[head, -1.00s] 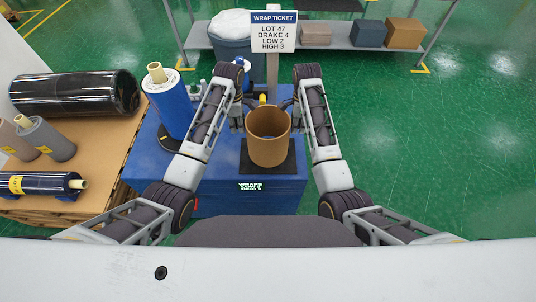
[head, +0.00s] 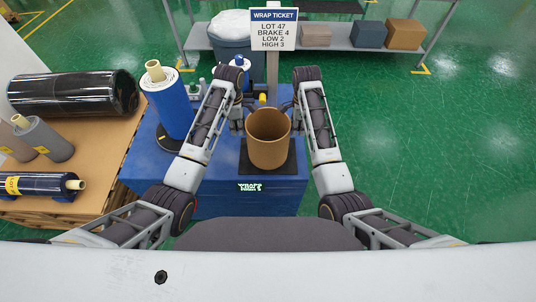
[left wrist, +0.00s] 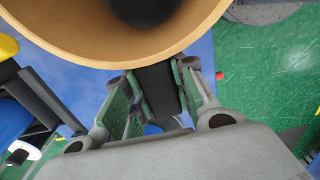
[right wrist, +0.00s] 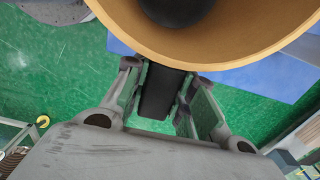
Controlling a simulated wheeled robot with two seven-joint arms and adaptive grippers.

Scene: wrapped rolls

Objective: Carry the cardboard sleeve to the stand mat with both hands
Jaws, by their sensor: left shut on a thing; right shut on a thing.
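The cardboard sleeve (head: 268,150) is an open brown tube, upright over the black stand mat (head: 287,168) near the front of the blue table. I cannot tell whether its base touches the mat. My left gripper (head: 243,122) is shut on the sleeve's left side and my right gripper (head: 292,121) on its right side. The sleeve's rim fills the top of the left wrist view (left wrist: 90,42) and the right wrist view (right wrist: 230,52), with a dark round area inside. The fingertips are partly hidden by the sleeve.
A blue wrapped roll (head: 168,103) stands on the table to the left. The wrap ticket sign (head: 273,30) rises behind the sleeve. A pallet (head: 105,150) with dark and grey rolls lies at the left. The green floor (head: 430,160) at the right is clear.

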